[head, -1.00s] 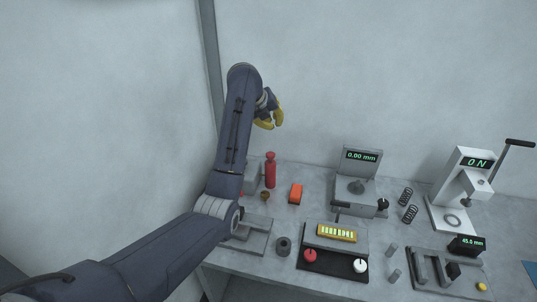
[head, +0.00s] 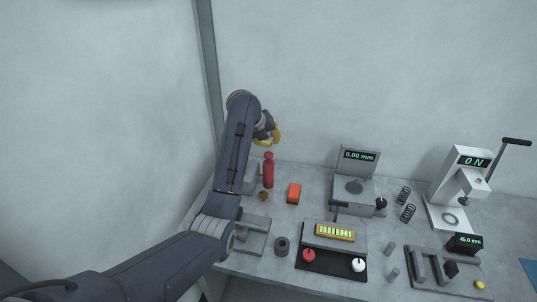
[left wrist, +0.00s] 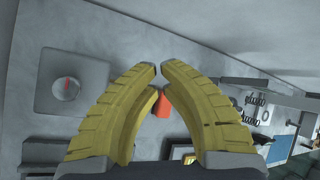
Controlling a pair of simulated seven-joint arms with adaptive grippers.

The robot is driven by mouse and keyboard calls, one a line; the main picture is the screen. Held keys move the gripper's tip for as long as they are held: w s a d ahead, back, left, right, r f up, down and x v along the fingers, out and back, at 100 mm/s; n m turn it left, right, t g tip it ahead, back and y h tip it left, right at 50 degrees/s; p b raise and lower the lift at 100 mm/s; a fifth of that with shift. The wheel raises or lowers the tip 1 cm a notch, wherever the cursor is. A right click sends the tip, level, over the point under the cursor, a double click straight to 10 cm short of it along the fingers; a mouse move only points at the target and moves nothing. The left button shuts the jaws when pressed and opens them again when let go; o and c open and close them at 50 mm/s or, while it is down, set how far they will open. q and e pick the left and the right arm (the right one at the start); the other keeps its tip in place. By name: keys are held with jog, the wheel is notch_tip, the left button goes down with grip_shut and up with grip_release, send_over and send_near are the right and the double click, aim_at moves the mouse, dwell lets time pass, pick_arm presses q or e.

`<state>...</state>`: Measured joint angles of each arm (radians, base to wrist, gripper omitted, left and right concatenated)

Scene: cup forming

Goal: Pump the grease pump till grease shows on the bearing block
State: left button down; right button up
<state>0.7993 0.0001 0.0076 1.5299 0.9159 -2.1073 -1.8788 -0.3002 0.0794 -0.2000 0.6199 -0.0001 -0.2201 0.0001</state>
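A red bottle-shaped body with a narrow neck, which looks like the grease pump (head: 268,172), stands upright at the back left of the bench. A grey block (head: 251,177), perhaps the bearing block, stands beside it, partly hidden by my left arm. I see no grease on its visible part. My left gripper (head: 275,133), with yellow fingers, hangs above the red pump, apart from it. In the left wrist view its fingertips (left wrist: 160,75) are nearly together with nothing between them. I cannot pick out the pump in that view. My right gripper is not in view.

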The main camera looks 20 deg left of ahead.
pick_arm(q)
jog(key=shift+f, duration=0.75)
jog(key=shift+f, duration=1.75)
dwell(2.9)
jog(key=shift+r, duration=1.7)
jog(key=shift+r, duration=2.55)
